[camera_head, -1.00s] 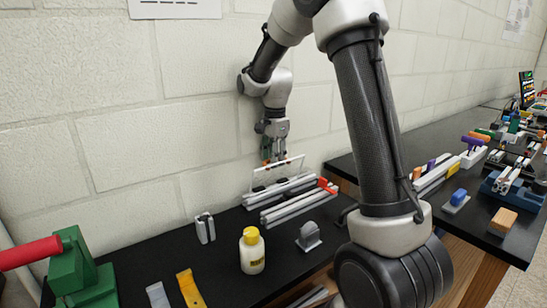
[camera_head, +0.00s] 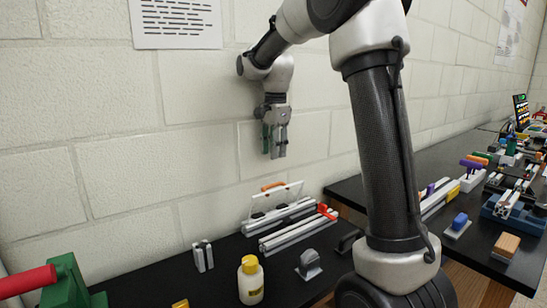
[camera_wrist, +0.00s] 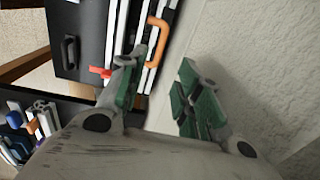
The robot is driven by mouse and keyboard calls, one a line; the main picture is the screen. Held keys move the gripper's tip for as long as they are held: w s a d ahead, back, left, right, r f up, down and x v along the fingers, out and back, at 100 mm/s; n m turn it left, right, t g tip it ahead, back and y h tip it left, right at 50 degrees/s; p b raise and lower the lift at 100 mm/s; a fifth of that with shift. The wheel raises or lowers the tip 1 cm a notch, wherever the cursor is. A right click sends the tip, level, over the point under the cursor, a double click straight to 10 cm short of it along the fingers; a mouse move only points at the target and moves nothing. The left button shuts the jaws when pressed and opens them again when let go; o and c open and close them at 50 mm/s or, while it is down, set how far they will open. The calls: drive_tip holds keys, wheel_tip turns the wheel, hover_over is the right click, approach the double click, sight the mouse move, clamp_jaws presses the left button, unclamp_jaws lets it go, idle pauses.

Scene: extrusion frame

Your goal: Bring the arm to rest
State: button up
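My gripper (camera_head: 274,152) hangs in the air above the extrusion frame (camera_head: 285,226), in front of the block wall, fingers pointing down. In the wrist view its two green-padded fingers (camera_wrist: 155,92) stand apart with nothing between them. The frame is made of silver rails with a thin white upright bail behind them. An orange handle (camera_head: 272,186) shows at the top of the bail, below my gripper and apart from it; it also shows in the wrist view (camera_wrist: 158,42). An orange-red clip (camera_head: 327,211) sits at the right end of the rails.
On the black table stand a yellow-capped bottle (camera_head: 250,280), a grey bracket (camera_head: 308,264), a small upright profile piece (camera_head: 203,256) and a green vise with a red handle (camera_head: 62,283). A second bench (camera_head: 440,160) at right holds many parts. The air around my gripper is clear.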

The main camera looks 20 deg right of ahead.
idle(0.5)
drive_tip(key=s+f+n, duration=0.1)
drive_tip(key=n, duration=0.1)
drive_tip(key=s+f+n, duration=0.1)
drive_tip(key=n, duration=0.1)
drive_tip(key=s+f+n, duration=0.1)
drive_tip(key=n, duration=0.1)
drive_tip(key=shift+d+f+n, duration=0.1)
drive_tip(key=shift+n, duration=0.2)
drive_tip(key=s+d+r+n+t, duration=0.1)
drive_tip(key=s+n, duration=0.3)
drive_tip(key=s, duration=1)
drive_tip(key=s+r+n+t, duration=0.1)
drive_tip(key=s+n, duration=0.4)
drive_tip(key=s, duration=0.9)
drive_tip(key=shift+s+d+t, duration=0.2)
drive_tip(key=shift+d+t, duration=0.15)
drive_tip(key=shift+t, duration=0.55)
